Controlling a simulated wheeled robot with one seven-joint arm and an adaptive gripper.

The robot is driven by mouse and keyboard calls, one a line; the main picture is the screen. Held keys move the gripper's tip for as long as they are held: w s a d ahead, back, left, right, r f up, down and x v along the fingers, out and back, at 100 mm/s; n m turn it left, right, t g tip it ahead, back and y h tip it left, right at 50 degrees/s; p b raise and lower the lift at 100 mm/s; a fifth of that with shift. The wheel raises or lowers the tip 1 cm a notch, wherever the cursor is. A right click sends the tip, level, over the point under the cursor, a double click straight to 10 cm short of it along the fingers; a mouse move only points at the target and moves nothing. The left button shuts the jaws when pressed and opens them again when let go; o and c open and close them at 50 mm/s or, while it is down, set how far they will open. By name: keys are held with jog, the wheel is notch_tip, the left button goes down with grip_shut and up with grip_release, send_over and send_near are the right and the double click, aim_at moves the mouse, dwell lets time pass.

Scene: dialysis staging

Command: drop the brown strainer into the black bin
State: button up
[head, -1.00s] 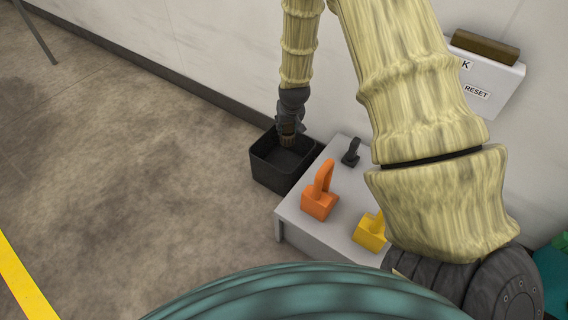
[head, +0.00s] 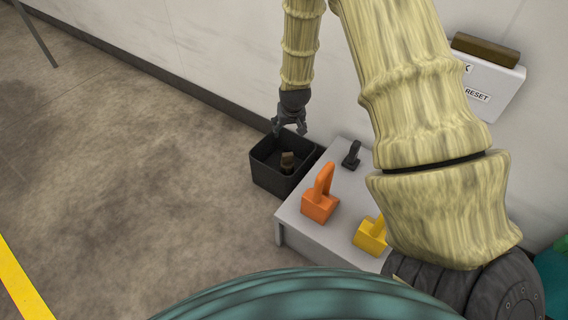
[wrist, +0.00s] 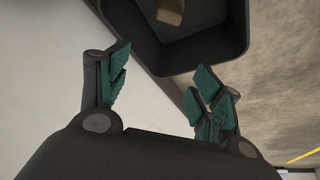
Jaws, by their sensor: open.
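The brown strainer (head: 287,161) is inside the black bin (head: 262,172), apart from my gripper. In the wrist view the strainer (wrist: 169,11) shows at the top edge, partly cut off, within the dark walls of the bin (wrist: 207,48). My gripper (head: 289,130) is open and empty above the back of the bin. In the wrist view its teal finger pads (wrist: 165,88) stand well apart with nothing between them. Whether the strainer rests fully on the bin floor is hard to tell.
A grey table (head: 292,213) stands right beside the bin. It bears an orange block with a handle (head: 320,200), a yellow one (head: 370,236) and a small black one (head: 351,156). A white box marked RESET (head: 492,84) is on the wall. The floor at left is clear.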

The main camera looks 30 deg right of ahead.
jog(key=v, duration=1.1)
jog(key=shift+a, duration=0.1)
